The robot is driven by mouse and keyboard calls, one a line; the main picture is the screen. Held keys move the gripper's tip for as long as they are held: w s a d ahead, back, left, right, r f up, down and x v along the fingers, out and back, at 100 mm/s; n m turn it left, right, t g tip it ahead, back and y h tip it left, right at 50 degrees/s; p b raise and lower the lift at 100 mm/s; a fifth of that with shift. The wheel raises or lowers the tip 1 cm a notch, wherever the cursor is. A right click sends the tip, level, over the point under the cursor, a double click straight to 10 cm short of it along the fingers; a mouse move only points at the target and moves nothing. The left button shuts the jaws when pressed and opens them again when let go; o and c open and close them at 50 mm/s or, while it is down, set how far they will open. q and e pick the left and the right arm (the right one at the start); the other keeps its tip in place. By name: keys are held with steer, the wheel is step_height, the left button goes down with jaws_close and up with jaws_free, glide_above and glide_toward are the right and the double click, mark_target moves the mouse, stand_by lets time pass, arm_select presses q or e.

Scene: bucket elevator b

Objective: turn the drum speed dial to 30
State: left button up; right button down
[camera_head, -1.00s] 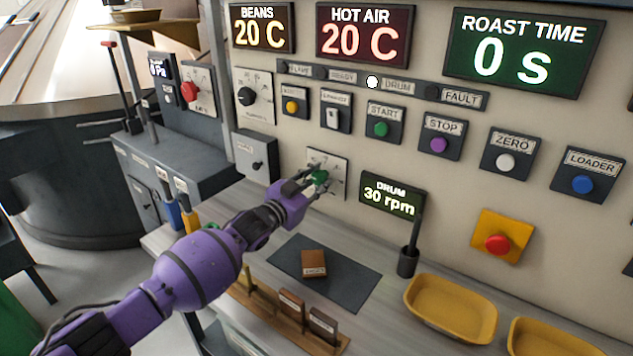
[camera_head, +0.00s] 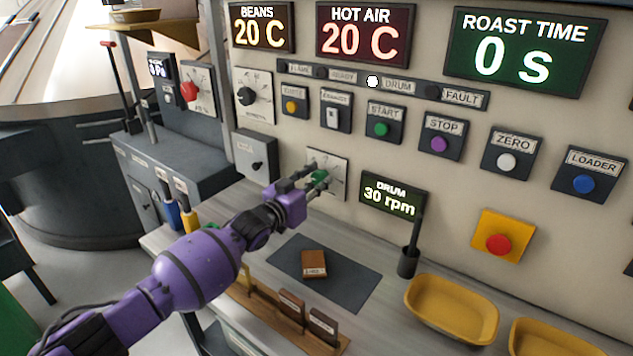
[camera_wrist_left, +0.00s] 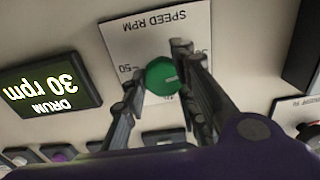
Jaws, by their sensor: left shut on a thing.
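The drum speed dial is a green knob (camera_head: 319,178) on a white plate (camera_head: 338,163) on the panel. My left gripper (camera_head: 312,182) is at the knob and partly covers it in the head view. In the left wrist view the fingers (camera_wrist_left: 160,90) stand on either side of the green knob (camera_wrist_left: 166,75), shut on it. The plate there reads SPEED RPM, upside down, with a 50 mark showing; other marks are partly hidden. The drum display (camera_head: 393,195) reads 30 rpm, also in the left wrist view (camera_wrist_left: 49,86). My right gripper is not in view.
A grey switch box (camera_head: 255,152) sits left of the dial, and a dark cup with a stick (camera_head: 408,262) stands below the display. A dark mat (camera_head: 345,285) with a brown block (camera_head: 314,263) and yellow trays (camera_head: 450,308) lie on the counter. A red button (camera_head: 498,244) is at right.

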arm_select(q)
steer(key=shift+s+d+f, duration=0.25)
steer(key=shift+d+f, duration=0.05)
steer(key=shift+f, duration=0.05)
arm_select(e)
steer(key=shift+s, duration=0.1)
arm_select(q)
steer(key=o, duration=0.9)
steer(key=shift+o, duration=0.5)
steer(key=shift+r, duration=0.1)
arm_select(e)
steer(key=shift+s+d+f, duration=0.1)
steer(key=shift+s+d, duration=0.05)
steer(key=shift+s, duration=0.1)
arm_select(q)
steer(key=shift+w+a+r, duration=0.1)
steer(key=shift+a, duration=0.05)
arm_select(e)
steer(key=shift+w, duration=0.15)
arm_select(q)
steer(key=v, duration=1.2)
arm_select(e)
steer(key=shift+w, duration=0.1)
